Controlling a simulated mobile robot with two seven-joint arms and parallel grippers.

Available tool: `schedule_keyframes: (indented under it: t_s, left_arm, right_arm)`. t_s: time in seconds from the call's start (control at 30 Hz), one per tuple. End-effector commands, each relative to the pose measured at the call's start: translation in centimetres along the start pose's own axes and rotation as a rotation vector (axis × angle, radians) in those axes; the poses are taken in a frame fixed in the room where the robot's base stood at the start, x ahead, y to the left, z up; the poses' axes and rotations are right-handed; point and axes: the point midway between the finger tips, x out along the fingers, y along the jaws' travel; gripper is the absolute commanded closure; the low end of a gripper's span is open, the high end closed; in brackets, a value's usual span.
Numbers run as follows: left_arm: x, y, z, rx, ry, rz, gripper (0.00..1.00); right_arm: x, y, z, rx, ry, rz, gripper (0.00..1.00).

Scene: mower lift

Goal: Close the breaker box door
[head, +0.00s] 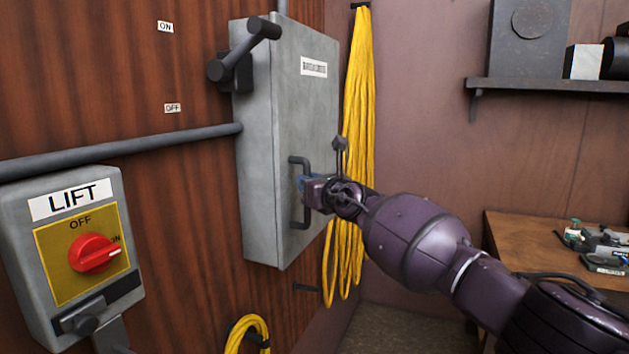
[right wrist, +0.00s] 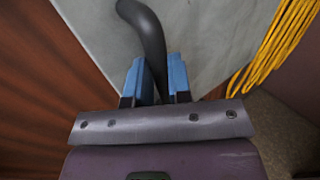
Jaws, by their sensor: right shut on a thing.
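The grey breaker box (head: 257,150) is mounted on the wood-panelled wall. Its door (head: 308,110) carries a small label near the top, and I see no clear gap between door and box. The dark bar handle (head: 299,218) is on the lower part of the door. My right gripper (head: 306,184) is shut on the handle. In the right wrist view, the blue fingers of the right gripper (right wrist: 158,80) are on either side of the handle (right wrist: 147,30). My left gripper is not in view.
A dark lever (head: 245,50) sits on the box's upper left side. A grey pipe (head: 120,148) runs to the box. The LIFT switch box (head: 75,215) is at lower left. Yellow cable (head: 358,110) hangs right of the door. A shelf (head: 545,85) and workbench (head: 520,228) stand at right.

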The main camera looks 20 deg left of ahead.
Motion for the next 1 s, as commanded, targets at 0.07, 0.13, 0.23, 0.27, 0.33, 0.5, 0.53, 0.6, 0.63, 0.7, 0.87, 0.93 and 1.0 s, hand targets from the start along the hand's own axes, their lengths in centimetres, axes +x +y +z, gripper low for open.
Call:
schedule_keyframes:
  t_s: [0.07, 0.13, 0.23, 0.27, 0.33, 0.5, 0.53, 0.6, 0.63, 0.7, 0.87, 0.93, 1.0]
  left_arm:
    - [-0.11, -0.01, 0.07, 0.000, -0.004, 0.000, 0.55]
    - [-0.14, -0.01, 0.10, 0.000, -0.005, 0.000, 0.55]
    - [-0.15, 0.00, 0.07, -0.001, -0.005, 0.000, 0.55]
    - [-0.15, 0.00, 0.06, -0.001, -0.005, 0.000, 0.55]
    - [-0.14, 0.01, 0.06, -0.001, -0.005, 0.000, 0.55]
    - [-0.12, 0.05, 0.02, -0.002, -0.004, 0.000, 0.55]
    - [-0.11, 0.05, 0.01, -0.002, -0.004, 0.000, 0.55]
    - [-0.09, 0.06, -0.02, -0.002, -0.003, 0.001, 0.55]
    - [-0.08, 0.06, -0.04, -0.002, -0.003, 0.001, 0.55]
    - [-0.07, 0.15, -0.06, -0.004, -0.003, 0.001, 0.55]
    - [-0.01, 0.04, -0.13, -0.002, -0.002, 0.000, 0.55]
    - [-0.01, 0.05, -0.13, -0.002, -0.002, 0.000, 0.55]
    - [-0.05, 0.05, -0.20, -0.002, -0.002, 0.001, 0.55]
  right_arm:
    - [0.43, 1.01, 0.18, -0.002, -0.002, 0.010, 1.00]
    - [0.55, 1.12, 0.22, -0.002, -0.003, 0.009, 1.00]
    - [0.65, 1.27, 0.28, -0.003, -0.004, 0.009, 1.00]
    - [0.67, 1.30, 0.30, -0.003, -0.004, 0.009, 1.00]
    - [0.70, 1.36, 0.35, -0.004, -0.005, 0.010, 1.00]
    - [0.71, 1.47, 0.45, -0.005, -0.006, 0.012, 1.00]
    - [0.72, 1.48, 0.46, -0.005, -0.006, 0.012, 1.00]
    - [0.72, 1.51, 0.50, -0.005, -0.006, 0.013, 1.00]
    - [0.72, 1.51, 0.51, -0.005, -0.007, 0.013, 0.80]
    - [0.72, 1.52, 0.50, -0.005, -0.006, 0.013, 0.69]
    - [0.70, 1.43, 0.39, -0.004, -0.005, 0.011, 0.56]
    - [0.70, 1.40, 0.36, -0.003, -0.005, 0.011, 0.56]
    - [0.68, 1.35, 0.48, -0.003, -0.004, 0.010, 0.56]
